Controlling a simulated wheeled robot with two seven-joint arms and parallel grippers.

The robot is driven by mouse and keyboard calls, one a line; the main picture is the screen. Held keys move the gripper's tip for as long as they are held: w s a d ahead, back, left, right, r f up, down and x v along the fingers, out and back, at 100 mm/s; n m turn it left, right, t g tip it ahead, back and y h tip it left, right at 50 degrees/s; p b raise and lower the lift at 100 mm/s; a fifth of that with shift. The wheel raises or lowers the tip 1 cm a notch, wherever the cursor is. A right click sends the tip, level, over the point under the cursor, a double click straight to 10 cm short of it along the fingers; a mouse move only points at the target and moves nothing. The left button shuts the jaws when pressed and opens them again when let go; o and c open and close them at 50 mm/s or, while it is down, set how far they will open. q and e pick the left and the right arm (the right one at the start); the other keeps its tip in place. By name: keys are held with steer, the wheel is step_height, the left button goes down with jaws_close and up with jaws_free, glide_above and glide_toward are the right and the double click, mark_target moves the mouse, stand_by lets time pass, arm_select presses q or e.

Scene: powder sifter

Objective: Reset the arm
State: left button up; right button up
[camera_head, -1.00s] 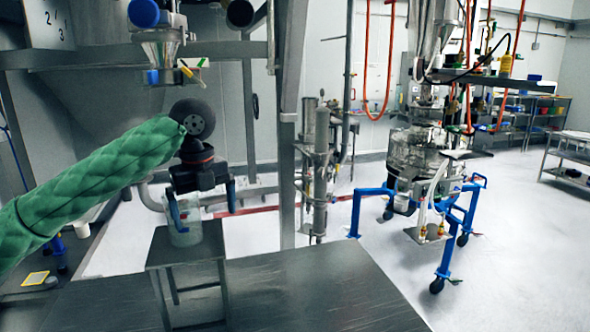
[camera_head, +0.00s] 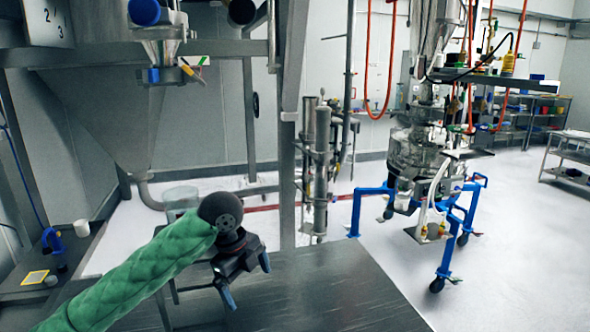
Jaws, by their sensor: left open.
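My left arm in its green quilted sleeve comes in from the lower left. My left gripper (camera_head: 247,288) has blue fingertips that are spread apart and hold nothing. It is over the left part of the dark metal table (camera_head: 330,290), tilted down and to the right. A clear container (camera_head: 181,195) shows behind my arm and gripper, on a small stand that they mostly hide. The gripper is apart from the container. My right gripper is not in the picture.
A sifter outlet (camera_head: 160,45) hangs from the steel frame above the container. A steel post (camera_head: 287,170) rises behind the table. The table's right part is bare.

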arm_select(q)
steer(key=s+d+f+n+t+h, duration=0.1)
steer(key=s+f+n, duration=0.45)
steer(key=f, duration=0.35)
steer(key=s+d+f+n+t+h, duration=0.1)
steer(key=s+d+f+n, duration=0.1)
steer(key=s+f+n, duration=0.6)
steer(key=s+a+f+n+y, duration=0.2)
steer(key=s+a+f+n, duration=0.3)
steer(key=s+a+f, duration=0.3)
steer(key=s+a+f+n+y, duration=0.2)
steer(key=s+a+f+n, duration=0.4)
steer(key=s, duration=0.4)
step_height(320, 180, down, 28)
steer(key=w+d+m+b, duration=0.2)
steer(key=s+f, duration=0.4)
steer(key=f, duration=0.8)
steer(key=s+f+g+b, duration=0.1)
steer(key=s+f, duration=0.3)
steer(key=f, duration=0.7)
steer(key=shift+s+f, duration=0.25)
steer(key=shift+f, duration=0.15)
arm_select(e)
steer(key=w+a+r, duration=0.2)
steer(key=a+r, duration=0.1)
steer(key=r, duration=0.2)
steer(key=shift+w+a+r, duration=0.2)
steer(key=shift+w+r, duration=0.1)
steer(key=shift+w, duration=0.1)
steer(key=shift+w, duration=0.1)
